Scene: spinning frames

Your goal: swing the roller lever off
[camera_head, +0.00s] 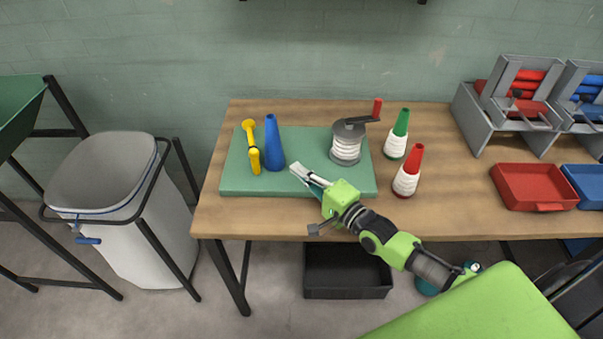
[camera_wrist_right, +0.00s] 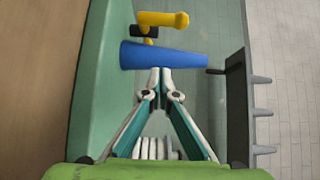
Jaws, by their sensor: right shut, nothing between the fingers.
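A green board (camera_head: 318,184) lies on the wooden table. On its left stands a yellow lever-like piece (camera_head: 252,147), bent at the top, beside a blue cone (camera_head: 273,146). I cannot tell for sure that the yellow piece is the roller lever. On its right stands a grey reel wound with white thread (camera_head: 346,148), with a dark crank and red knob (camera_head: 376,108). My right gripper (camera_head: 297,170) is shut and empty, low over the board between cone and reel. In the right wrist view its closed tips (camera_wrist_right: 160,72) point at the blue cone (camera_wrist_right: 165,57), with the yellow piece (camera_wrist_right: 163,19) beyond it.
A green-tipped cone (camera_head: 397,134) and a red-tipped cone (camera_head: 408,171) with white thread stand right of the board. Grey racks with red rollers (camera_head: 520,88) and a red tray (camera_head: 533,186) are farther right. A bin (camera_head: 110,180) stands left of the table.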

